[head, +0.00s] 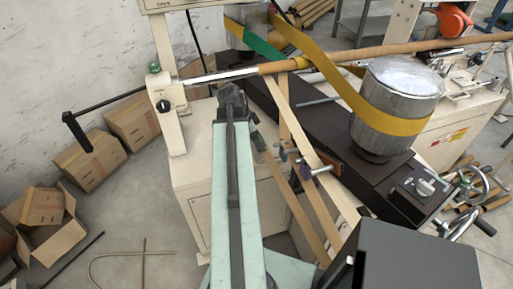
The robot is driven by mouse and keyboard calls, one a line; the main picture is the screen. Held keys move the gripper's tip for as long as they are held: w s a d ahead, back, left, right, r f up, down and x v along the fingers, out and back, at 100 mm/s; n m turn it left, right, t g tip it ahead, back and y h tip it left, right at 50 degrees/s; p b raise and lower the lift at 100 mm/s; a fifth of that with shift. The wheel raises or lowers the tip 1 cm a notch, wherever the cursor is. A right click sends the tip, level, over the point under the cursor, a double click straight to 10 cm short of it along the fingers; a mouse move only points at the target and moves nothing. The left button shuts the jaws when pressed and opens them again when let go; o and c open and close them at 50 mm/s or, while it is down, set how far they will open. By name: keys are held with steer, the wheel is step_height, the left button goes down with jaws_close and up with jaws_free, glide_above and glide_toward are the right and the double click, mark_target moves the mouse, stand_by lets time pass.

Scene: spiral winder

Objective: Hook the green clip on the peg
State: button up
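My pale green arm reaches up the middle of the head view. Its dark gripper (232,100) is at the far end, in front of the cream machine housing and below the brown tube. I see it from behind, so its fingers and anything between them are hidden. A small dark green piece (257,139), perhaps the green clip, shows just right of the gripper; I cannot tell whether they touch. Small fittings with a purple-grey end (283,155) and a rod with a reddish tip (322,170) stick out farther right. I cannot tell which, if any, is the peg.
A brown tube (395,49) on a steel mandrel crosses behind the gripper. A yellow belt (335,80) runs around a metal drum (400,88) at right. A black crank handle (80,132) juts out left. Cardboard boxes (90,162) stand along the wall. Floor at lower left is partly clear.

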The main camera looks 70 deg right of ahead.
steer(key=shift+f+b, duration=0.75)
steer(key=shift+f, duration=0.75)
steer(key=o, duration=1.4)
steer(key=p+v, duration=0.7)
steer(key=v, duration=0.1)
